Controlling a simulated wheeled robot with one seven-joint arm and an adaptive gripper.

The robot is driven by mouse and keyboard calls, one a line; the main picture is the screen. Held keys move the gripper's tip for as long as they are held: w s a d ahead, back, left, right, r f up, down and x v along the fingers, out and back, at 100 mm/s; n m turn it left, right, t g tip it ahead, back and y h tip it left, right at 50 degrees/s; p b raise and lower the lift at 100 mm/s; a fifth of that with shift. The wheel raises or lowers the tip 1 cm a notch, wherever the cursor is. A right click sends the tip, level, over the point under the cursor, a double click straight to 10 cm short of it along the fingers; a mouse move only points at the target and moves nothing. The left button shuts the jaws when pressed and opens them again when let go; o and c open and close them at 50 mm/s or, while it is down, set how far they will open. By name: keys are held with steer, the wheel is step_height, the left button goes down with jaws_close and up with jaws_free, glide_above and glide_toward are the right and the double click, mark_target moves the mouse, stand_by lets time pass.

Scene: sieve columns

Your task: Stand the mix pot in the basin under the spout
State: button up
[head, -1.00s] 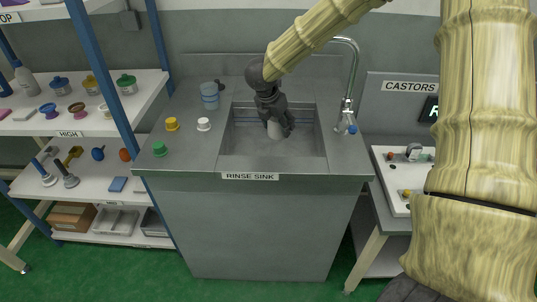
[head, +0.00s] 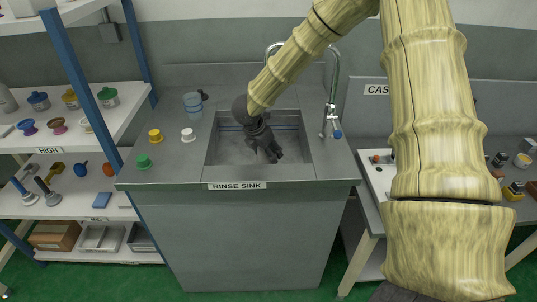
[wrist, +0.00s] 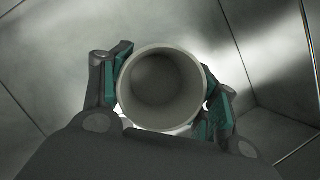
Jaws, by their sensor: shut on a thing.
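The mix pot (wrist: 162,88) is a pale round cup. In the wrist view I look down into its open, empty-looking mouth. My gripper (wrist: 162,95) is shut on it, with a finger against each side. In the head view my dark gripper (head: 268,152) points down inside the rinse sink basin (head: 222,152), right of its middle; the pot is mostly hidden behind the fingers there. I cannot tell whether its base touches the basin floor. The tap's curved spout (head: 337,62) rises behind the basin, partly covered by my arm, so its outlet is hidden.
The tap base (head: 330,128) stands right of the basin. A loaded shelf (head: 55,145) is further left.

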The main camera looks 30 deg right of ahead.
steer(key=shift+f, duration=0.75)
steer(key=o, duration=1.1)
steer(key=shift+r, duration=0.1)
steer(key=v, duration=1.2)
steer(key=shift+s, duration=0.1)
